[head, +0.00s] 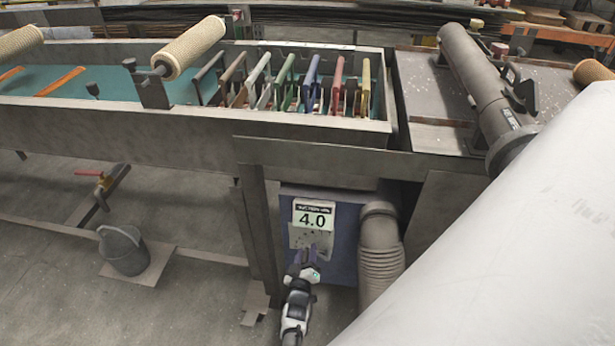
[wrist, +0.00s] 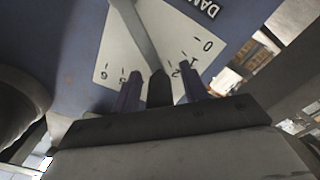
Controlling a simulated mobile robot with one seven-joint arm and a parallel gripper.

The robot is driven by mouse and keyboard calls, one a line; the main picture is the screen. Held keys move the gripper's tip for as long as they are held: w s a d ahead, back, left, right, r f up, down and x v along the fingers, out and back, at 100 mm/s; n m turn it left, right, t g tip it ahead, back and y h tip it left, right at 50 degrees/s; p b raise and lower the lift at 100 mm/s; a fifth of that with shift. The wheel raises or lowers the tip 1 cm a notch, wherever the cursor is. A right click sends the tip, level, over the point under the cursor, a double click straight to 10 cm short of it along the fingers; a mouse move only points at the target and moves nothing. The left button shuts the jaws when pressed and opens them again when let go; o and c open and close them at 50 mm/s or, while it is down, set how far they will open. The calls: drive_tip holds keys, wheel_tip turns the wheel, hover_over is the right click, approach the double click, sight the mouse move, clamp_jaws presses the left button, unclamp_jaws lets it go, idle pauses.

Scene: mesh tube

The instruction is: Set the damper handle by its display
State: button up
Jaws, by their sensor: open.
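The display (head: 314,214) on the blue damper box (head: 337,228) reads 4.0 in the head view; the small line above the number is too small to read. The damper handle (wrist: 143,38) shows in the wrist view as a grey lever with a dark grip, lying across a white scale plate (wrist: 116,47) with 0, 1, 2, 5 and 6 visible. My gripper (wrist: 160,78) is open, with one purple finger on each side of the dark grip. I cannot tell whether either finger touches it. In the head view my gripper (head: 304,258) is just below the display and hides the handle.
A ribbed grey hose (head: 380,250) stands close to the right of the box. The bench edge (head: 310,160) overhangs it. A grey bucket (head: 123,250) stands on the floor at left. The floor left of my arm is mostly clear.

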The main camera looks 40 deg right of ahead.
clamp_jaws()
idle(0.3)
drive_tip(key=shift+r, duration=0.15)
drive_tip(key=shift+r+m, duration=0.15)
drive_tip(key=shift+m, duration=0.15)
drive_tip(key=shift+s+d+r, duration=0.1)
drive_tip(key=shift+s+d, duration=0.1)
unclamp_jaws()
drive_tip(key=shift+a, duration=0.1)
